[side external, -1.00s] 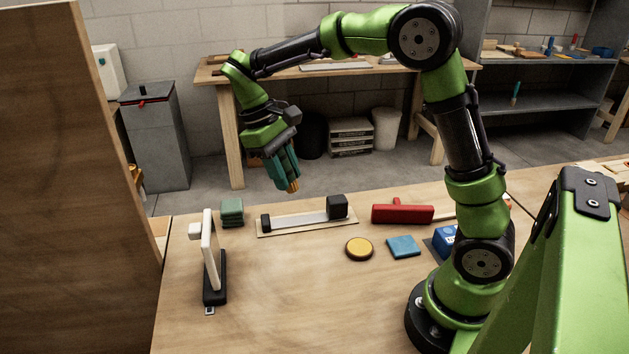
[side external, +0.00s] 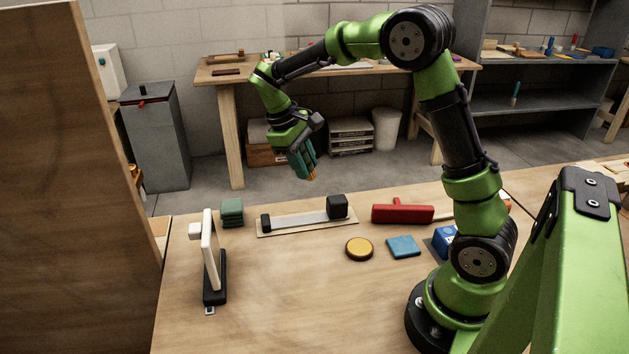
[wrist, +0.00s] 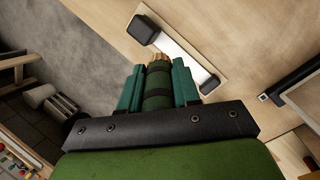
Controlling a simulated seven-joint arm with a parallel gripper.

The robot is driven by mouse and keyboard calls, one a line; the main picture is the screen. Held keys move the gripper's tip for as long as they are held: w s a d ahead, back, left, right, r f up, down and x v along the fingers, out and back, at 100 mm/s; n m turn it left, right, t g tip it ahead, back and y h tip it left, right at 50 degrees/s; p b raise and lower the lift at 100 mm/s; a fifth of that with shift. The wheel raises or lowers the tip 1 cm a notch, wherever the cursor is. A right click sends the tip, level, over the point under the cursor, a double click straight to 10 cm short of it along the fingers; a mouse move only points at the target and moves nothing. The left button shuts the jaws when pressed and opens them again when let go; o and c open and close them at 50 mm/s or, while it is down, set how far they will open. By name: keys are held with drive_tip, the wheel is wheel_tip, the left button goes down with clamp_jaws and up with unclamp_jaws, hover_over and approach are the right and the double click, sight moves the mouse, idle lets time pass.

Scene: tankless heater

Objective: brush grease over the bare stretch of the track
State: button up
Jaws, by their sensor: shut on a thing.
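The track (side external: 297,219) is a pale grey strip on a thin wooden board, with a small black block at its left end and a larger one at its right. It also shows in the wrist view (wrist: 180,50). My gripper (side external: 305,166) is above and behind the track, clear of it. Its teal fingers (wrist: 158,88) are shut on a brush, a dark green banded handle with tan bristles (wrist: 159,61) at the tip. The bristles point down and touch nothing. I cannot tell which stretch of the track is bare or greased.
A round yellow-topped tin (side external: 359,249) and a blue pad (side external: 403,246) lie in front of the track. A red tool (side external: 403,213) lies to the right. The front middle table is clear.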

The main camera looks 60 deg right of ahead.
drive_tip(key=shift+d+f, duration=0.35)
drive_tip(key=shift+d, duration=0.2)
drive_tip(key=shift+w+d+f, duration=0.1)
drive_tip(key=shift+f, duration=2.3)
